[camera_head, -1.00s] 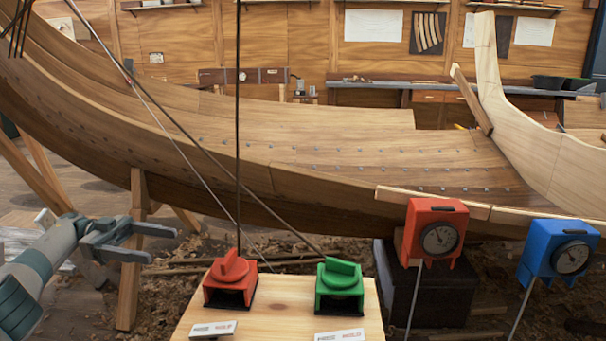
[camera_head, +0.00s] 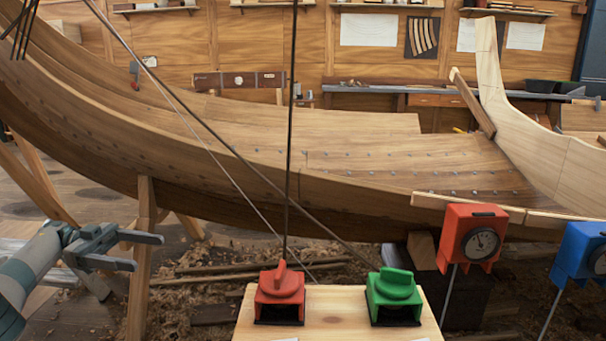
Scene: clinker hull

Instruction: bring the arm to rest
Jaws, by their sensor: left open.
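My left gripper (camera_head: 150,252) shows at the lower left, its two grey fingers apart with nothing between them. It hangs in front of a wooden prop under the hull and touches nothing that I can make out. It is well to the left of the red knob block (camera_head: 279,296) and the green knob block (camera_head: 394,297). Both blocks sit on a pale wooden board (camera_head: 335,318) at the bottom centre. My right gripper is not in view.
The planked clinker hull (camera_head: 350,155) spans the view behind. A red dial box (camera_head: 472,237) and a blue dial box (camera_head: 580,255) stand at the right. A wooden prop (camera_head: 143,255) stands by my left gripper. Lines run down near the knob blocks.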

